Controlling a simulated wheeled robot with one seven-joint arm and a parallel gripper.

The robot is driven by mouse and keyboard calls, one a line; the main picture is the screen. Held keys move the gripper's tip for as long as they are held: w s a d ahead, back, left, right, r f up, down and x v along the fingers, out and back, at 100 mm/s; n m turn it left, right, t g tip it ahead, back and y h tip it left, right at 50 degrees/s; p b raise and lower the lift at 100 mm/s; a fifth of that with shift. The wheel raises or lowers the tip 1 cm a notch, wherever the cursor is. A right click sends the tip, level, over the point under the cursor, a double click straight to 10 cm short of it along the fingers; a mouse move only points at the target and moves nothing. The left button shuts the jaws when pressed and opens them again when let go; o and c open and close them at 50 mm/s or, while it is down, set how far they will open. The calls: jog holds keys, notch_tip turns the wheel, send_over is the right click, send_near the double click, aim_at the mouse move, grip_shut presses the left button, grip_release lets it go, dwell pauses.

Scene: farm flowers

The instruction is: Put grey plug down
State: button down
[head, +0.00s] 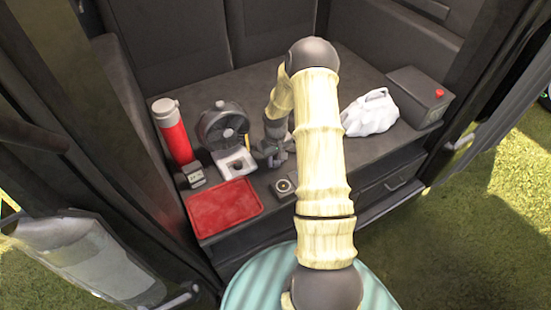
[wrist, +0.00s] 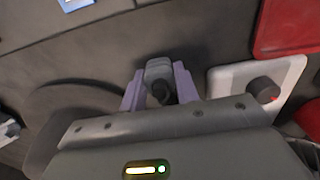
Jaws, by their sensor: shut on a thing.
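My gripper (head: 278,155) is over the dark counter, just right of the white-based device with a round dark top. In the wrist view my gripper (wrist: 158,88) has its two purple fingers closed on a small grey piece, the grey plug (wrist: 158,68), with a dark round part facing the camera. In the head view the plug cannot be told apart from the dark gripper. Whether the plug touches the counter is not clear.
A red tray (head: 223,207) lies at the counter's front left. The white-based device (head: 234,163), a red flask (head: 172,132) and a small grey box (head: 193,174) stand behind it. A small dial box (head: 283,187) sits near the front edge. A white bag (head: 370,113) and dark box (head: 415,97) are right.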

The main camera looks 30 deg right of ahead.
aim_at(276, 156)
jog(key=shift+f, duration=0.6)
jog(key=c, duration=1.1)
grip_release()
jog(key=shift+o, duration=0.2)
jog(key=shift+r, duration=0.55)
notch_tip(276, 156, up, 12)
jog(key=shift+r, duration=0.1)
